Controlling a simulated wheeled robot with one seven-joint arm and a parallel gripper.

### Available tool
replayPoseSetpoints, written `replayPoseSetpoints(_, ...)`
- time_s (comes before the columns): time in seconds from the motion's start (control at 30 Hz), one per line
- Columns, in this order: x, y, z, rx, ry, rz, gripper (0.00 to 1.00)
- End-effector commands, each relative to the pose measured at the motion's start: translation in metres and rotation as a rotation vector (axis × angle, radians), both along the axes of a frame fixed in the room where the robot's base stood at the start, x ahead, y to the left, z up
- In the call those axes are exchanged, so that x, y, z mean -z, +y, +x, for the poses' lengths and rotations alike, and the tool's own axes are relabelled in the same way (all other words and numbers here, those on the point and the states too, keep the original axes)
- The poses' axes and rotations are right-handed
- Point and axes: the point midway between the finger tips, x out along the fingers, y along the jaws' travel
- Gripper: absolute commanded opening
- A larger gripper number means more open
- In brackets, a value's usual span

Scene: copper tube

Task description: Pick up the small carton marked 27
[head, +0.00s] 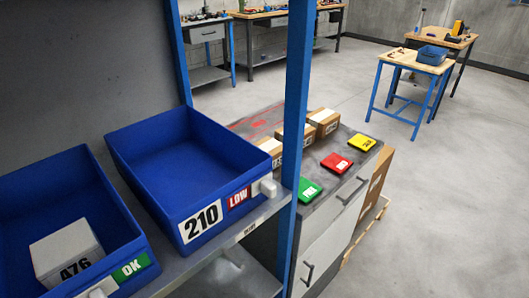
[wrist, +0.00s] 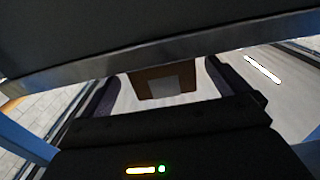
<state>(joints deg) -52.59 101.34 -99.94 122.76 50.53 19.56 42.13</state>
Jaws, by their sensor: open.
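Small brown cartons stand in a row on the grey cabinet top in the head view: a near one (head: 268,147), a middle one (head: 291,131) and a far one (head: 321,118). Their white labels are too small or too slanted to read surely, so I cannot tell which is marked 27. In the wrist view my gripper (wrist: 163,72) is open, its two dark fingers spread wide. A brown carton (wrist: 184,95) with a pale blank-looking patch shows between the fingers, apart from both. I cannot tell how far beyond the fingertips it is. My gripper is not seen in the head view.
Blue bins stand on the shelf at left, one marked 210 (head: 165,205) and one (head: 60,180) holding a grey box marked 476 (head: 66,245). A blue post (head: 297,100) stands before the cabinet. Green (head: 309,188), red (head: 337,163) and yellow (head: 362,143) pieces lie on the cabinet top.

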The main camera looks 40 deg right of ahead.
Motion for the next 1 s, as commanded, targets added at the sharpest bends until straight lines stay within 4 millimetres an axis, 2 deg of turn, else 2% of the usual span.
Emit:
replayPoseSetpoints(0.37, 0.0, -0.003, 0.001, 0.0, 0.0, 0.001, 1.0)
replayPoseSetpoints(0.47, -0.004, -0.01, 0.002, 0.002, 0.001, 0.001, 1.0)
replayPoseSetpoints(0.77, -0.009, -0.047, 0.007, 0.005, 0.003, 0.001, 1.0)
replayPoseSetpoints(1.0, -0.004, -0.05, 0.01, -0.006, 0.0, 0.0, 1.0)
